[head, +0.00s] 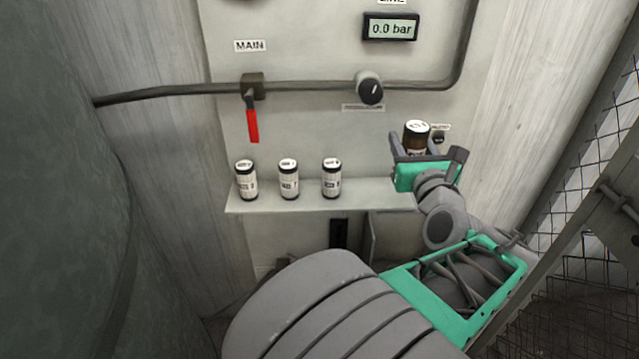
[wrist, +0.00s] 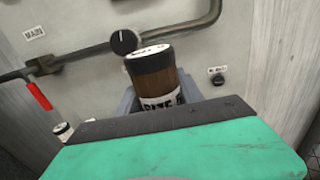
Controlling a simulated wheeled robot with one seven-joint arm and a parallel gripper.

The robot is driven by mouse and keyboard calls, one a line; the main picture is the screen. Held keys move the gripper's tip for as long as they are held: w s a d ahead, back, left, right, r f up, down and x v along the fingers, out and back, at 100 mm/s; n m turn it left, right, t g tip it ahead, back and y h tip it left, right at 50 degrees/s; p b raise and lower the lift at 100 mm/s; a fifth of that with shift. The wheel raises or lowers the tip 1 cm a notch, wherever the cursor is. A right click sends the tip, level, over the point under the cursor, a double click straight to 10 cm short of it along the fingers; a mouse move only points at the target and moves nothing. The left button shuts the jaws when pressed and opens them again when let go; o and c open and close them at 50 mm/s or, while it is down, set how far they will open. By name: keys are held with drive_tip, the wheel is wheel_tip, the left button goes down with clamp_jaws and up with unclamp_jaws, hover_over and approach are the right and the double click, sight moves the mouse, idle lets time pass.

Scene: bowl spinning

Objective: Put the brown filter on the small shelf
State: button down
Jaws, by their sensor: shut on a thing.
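The brown filter (head: 415,137) is a small cylinder with a dark cap, a white top and a white label. My gripper (head: 422,155) is shut on it and holds it near upright, close to the panel at the right end of the small shelf (head: 310,201). In the wrist view the brown filter (wrist: 153,80) stands between the fingers, and my green gripper body hides its lower part. The shelf is a pale narrow ledge. The gripper covers the shelf's right end, so I cannot tell whether the filter is over it.
Three white canisters with black caps stand on the shelf: left (head: 246,181), middle (head: 289,180) and right (head: 332,179). Bare shelf lies right of them. Above are a red lever (head: 252,122), a pipe (head: 310,87) and a black knob (head: 369,87). A wire mesh (head: 610,130) is at right.

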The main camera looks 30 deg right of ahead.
wheel_tip(320, 180, down, 5)
drive_tip(key=w+a+n+t+y, duration=0.1)
drive_tip(key=w+a+n+y, duration=0.1)
drive_tip(key=w+d+f, duration=0.2)
drive_tip(key=w+f, duration=0.1)
drive_tip(key=w+d+f, duration=0.6)
drive_tip(key=w, duration=0.1)
drive_tip(key=shift+f+b, duration=0.35)
wheel_tip(320, 180, down, 3)
drive_tip(key=shift+w+d+f, duration=0.15)
drive_tip(key=shift+f, duration=0.05)
drive_tip(key=shift+r, duration=0.1)
drive_tip(key=c, duration=0.7)
unclamp_jaws()
drive_tip(key=shift+c, duration=0.2)
